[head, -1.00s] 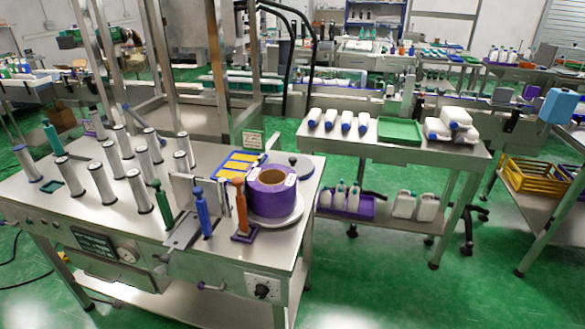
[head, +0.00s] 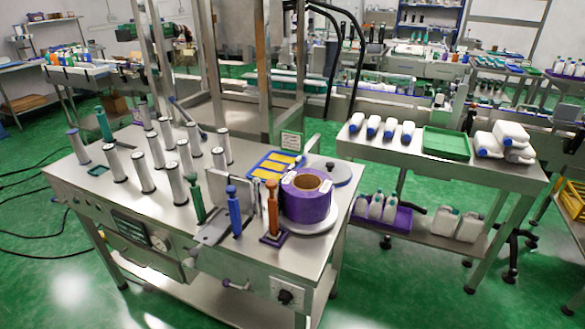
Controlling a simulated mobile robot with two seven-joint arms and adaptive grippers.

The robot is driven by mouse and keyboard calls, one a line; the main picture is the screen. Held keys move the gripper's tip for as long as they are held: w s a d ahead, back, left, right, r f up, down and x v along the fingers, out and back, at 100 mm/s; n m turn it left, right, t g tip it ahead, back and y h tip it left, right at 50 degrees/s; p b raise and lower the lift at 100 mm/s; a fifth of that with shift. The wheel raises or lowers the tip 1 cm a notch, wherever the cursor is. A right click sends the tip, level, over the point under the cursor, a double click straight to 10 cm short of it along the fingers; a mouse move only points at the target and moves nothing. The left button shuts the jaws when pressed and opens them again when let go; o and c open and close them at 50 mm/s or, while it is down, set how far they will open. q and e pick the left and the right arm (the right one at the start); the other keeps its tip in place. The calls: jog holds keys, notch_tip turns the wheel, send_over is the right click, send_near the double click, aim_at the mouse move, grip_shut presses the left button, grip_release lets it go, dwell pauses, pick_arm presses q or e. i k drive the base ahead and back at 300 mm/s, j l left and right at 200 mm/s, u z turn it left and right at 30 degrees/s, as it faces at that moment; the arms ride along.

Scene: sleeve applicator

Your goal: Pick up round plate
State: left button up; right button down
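Two round flat things show in the head view, and I cannot tell which one the task names. A grey round plate with a dark knob (head: 341,176) lies on the steel machine table (head: 150,205), near its back right corner. A pale round plate (head: 322,224) lies at the right end of the table, under a purple label roll (head: 306,205) that covers most of it. Neither of my grippers is in view.
A blue tray with yellow pieces (head: 276,165) lies behind the roll. An orange-handled tool (head: 272,208) and a blue-handled tool (head: 234,212) stand in front. Several silver posts (head: 143,173) rise at left. A side table (head: 400,150) holds bottles and a green tray (head: 446,143). Green floor is open in front.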

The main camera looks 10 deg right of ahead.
aim_at(339, 173)
jog(key=i+l+u, duration=0.1)
jog(key=l+u, duration=0.15)
jog(key=l, duration=0.2)
jog(key=l+u, duration=0.3)
jog(key=l, duration=0.2)
jog(key=l+u, duration=0.3)
jog(key=l, duration=1.7)
